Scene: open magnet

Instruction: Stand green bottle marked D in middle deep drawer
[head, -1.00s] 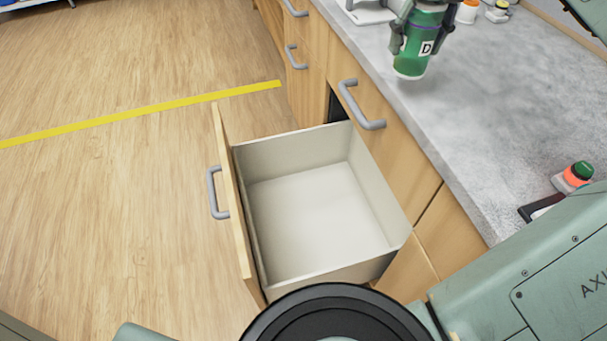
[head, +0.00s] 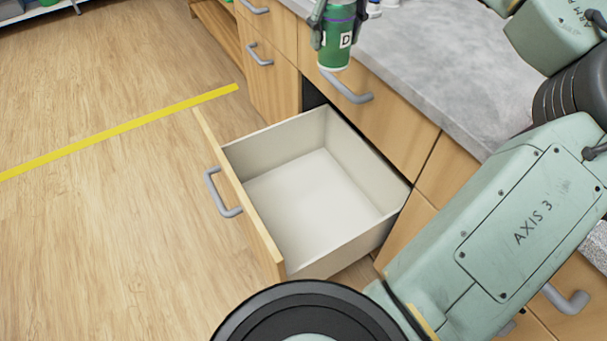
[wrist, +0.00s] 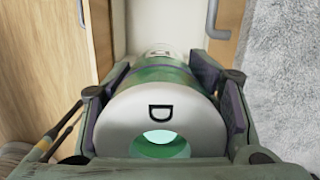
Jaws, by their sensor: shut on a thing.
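The green bottle marked D (head: 336,38) is upright in the head view, near the counter's front edge at the top. My gripper (head: 334,22) is shut on it, with a finger on each side. In the wrist view the bottle's white top with a letter D (wrist: 158,108) faces the camera, between the two dark finger pads. The deep drawer (head: 232,193) is pulled open and its visible floor is empty. The bottle appears beyond the drawer's far end in the head view; its exact height above the drawer cannot be told.
The grey counter (head: 430,75) runs along the right, above closed drawer fronts with grey handles (head: 345,88). The open drawer's own handle (head: 222,193) sticks out to the left. Yellow tape (head: 120,132) crosses the clear wooden floor.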

